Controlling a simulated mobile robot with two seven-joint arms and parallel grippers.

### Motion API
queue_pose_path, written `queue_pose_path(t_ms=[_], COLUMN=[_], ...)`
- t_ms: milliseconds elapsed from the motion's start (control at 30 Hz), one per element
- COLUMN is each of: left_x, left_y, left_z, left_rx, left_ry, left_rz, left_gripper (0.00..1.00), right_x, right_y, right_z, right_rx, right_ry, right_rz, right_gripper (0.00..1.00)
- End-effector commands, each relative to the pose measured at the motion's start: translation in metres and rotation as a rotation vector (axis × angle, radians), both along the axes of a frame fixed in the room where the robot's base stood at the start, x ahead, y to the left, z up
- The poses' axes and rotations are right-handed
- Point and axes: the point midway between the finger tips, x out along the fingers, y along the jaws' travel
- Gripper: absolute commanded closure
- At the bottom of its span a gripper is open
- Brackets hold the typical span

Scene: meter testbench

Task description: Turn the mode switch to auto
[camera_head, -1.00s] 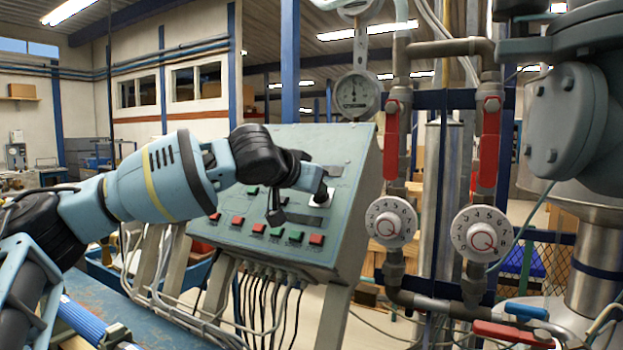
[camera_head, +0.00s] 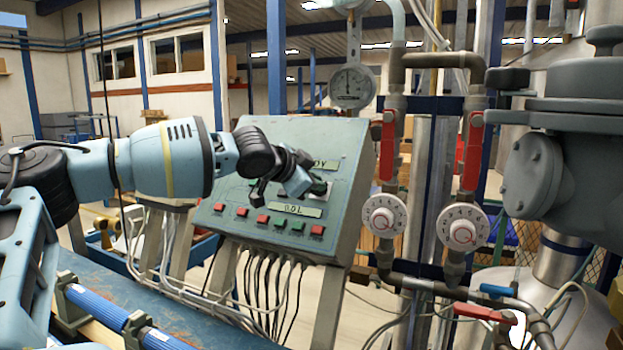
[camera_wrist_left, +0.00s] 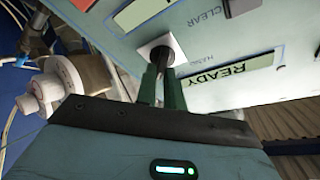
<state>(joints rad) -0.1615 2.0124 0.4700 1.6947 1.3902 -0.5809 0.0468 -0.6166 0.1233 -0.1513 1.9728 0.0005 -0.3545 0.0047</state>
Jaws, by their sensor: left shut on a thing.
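The mode switch (camera_wrist_left: 167,58) is a dark knob on a pale square plate in the left wrist view, with the word HAND printed beside it. It sits on the grey-green sloping control panel (camera_head: 345,215). My left gripper (camera_wrist_left: 161,82) is shut on the knob, its two green fingers on either side of it. In the head view my left gripper (camera_head: 318,188) is at the panel's right part and hides the switch. The AUTO marking does not show. My right gripper is not in view.
A lit READY display (camera_wrist_left: 232,82) is beside the switch, and another display (camera_head: 298,210) is below the gripper. Red and green buttons (camera_head: 263,219) line the panel's lower part. Pipes with red valve handles (camera_head: 388,147) and white dials (camera_head: 383,216) stand to the right.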

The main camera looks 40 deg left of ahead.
Motion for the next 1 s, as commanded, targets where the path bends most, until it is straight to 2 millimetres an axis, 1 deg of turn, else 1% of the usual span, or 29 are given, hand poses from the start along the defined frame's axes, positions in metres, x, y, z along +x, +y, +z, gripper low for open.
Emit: queue_pose_path(t_ms=[33,500,533,667,1000], left_x=[-0.0003,0.0002,0.0002,0.0001,-0.0021], left_y=[0.0,0.0,0.0,-0.0001,-0.0001], left_z=[0.0025,0.0009,0.0009,0.0007,0.002], left_rx=[0.006,0.016,0.016,0.014,0.012], left_ry=[-0.002,0.003,0.003,0.003,0.002], left_rz=[-0.005,-0.013,-0.013,-0.013,-0.013], left_gripper=[1.0,1.0,0.86,0.69,0.68], right_x=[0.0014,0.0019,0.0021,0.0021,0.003], right_y=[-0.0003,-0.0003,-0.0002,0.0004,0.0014], right_z=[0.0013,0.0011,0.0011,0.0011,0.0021], right_rx=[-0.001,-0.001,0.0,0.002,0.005], right_ry=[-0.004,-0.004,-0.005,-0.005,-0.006], right_rz=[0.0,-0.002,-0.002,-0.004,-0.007], right_gripper=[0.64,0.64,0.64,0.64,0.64])
